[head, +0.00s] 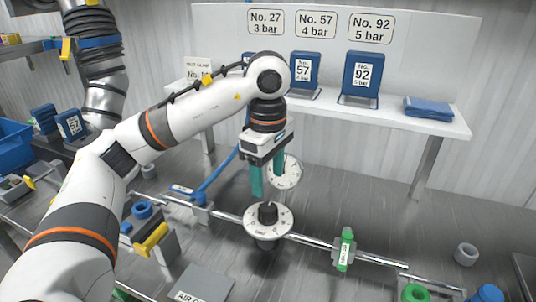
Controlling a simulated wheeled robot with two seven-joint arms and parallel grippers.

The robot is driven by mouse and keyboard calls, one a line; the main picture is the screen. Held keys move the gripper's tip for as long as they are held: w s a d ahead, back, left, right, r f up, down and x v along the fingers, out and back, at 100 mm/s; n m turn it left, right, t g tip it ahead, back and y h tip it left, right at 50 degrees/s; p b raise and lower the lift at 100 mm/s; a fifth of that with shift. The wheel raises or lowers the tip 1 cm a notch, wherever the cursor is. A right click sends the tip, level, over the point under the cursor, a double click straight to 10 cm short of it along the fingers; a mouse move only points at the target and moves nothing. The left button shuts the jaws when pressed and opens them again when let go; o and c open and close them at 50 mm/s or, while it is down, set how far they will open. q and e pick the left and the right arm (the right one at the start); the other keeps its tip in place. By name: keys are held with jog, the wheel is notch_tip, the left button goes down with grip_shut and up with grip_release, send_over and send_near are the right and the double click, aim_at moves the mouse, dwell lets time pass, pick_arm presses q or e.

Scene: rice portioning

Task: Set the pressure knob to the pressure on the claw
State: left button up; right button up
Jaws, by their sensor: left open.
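The pressure knob (268,212) is a dark knob on a round white dial (282,222) with marks around it, on a metal rail. I cannot read its setting. My left gripper (268,184) has two teal fingers, apart and empty, pointing down just above and behind the knob. A white round gauge (290,173) stands behind the fingers, partly hidden. A small card (199,72) at the back left shows "No." but my arm hides its number. Signs read No. 27, 3 bar (266,22), No. 57, 4 bar (315,24) and No. 92, 5 bar (370,27). My right gripper is out of view.
Blue blocks numbered 57 (314,56) and 92 (374,58) stand on a white shelf (440,124); another is mostly behind my arm. A flat blue block (428,107) lies right. A green-handled valve (346,236) sits on the rail (385,258).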

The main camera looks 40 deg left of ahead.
pick_arm(q)
jog(key=shift+r+p, duration=0.3)
jog(key=shift+r, duration=1.25)
